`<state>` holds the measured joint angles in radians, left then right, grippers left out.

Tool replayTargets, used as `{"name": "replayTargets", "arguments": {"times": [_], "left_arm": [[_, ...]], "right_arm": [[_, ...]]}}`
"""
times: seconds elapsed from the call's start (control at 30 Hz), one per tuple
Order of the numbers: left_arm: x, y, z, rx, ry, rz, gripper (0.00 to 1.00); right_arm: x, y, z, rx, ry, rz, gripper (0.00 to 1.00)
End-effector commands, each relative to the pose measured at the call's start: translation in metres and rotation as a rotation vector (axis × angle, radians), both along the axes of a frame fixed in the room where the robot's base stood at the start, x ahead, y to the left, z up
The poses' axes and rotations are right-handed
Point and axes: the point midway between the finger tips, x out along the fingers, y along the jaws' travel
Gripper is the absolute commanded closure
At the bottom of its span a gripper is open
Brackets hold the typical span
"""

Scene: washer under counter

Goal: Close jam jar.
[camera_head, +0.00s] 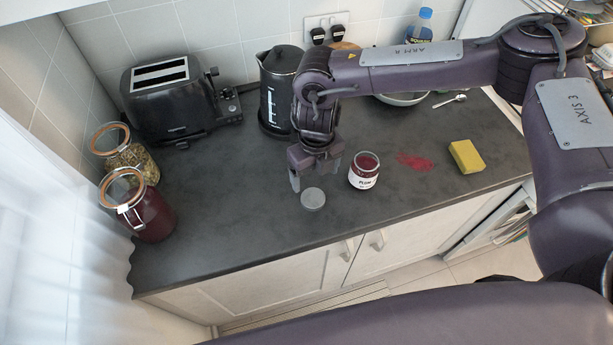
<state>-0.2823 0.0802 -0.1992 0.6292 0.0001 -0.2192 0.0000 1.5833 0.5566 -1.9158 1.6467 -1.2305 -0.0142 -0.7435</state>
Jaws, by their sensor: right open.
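The jam jar (364,171) stands upright on the dark counter, open at the top, with red jam inside and a white label on its front. A round grey lid (313,199) lies flat on the counter to the left of the jar and nearer the front edge. My right gripper (314,182) points down just behind and above the lid, left of the jar. Its fingers are apart and hold nothing. I cannot tell whether a finger touches the lid. My left gripper is not in view.
A red smear (414,162) and a yellow sponge (466,157) lie right of the jar. A kettle (275,95) and toaster (165,100) stand behind. Two clip-top jars, one with dark red contents (150,217), stand at the left. The front-left counter (225,225) is clear.

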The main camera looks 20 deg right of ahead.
Motion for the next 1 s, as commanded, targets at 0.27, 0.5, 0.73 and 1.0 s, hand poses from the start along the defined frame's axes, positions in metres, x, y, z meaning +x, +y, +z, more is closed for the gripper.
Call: {"name": "replayTargets", "arguments": {"times": [0.27,0.5,0.73,1.0], "left_arm": [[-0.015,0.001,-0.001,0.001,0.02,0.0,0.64],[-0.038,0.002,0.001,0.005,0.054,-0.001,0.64],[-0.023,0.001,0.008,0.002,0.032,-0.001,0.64],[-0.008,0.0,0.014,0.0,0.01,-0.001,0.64]], "right_arm": [[0.0,-0.002,0.0,-0.002,0.001,-0.001,0.2],[0.0,-0.001,-0.006,-0.003,0.003,0.0,0.2],[-0.001,0.0,-0.026,-0.002,0.0,0.001,0.2],[-0.002,0.001,-0.028,-0.003,0.002,0.001,0.2]]}}
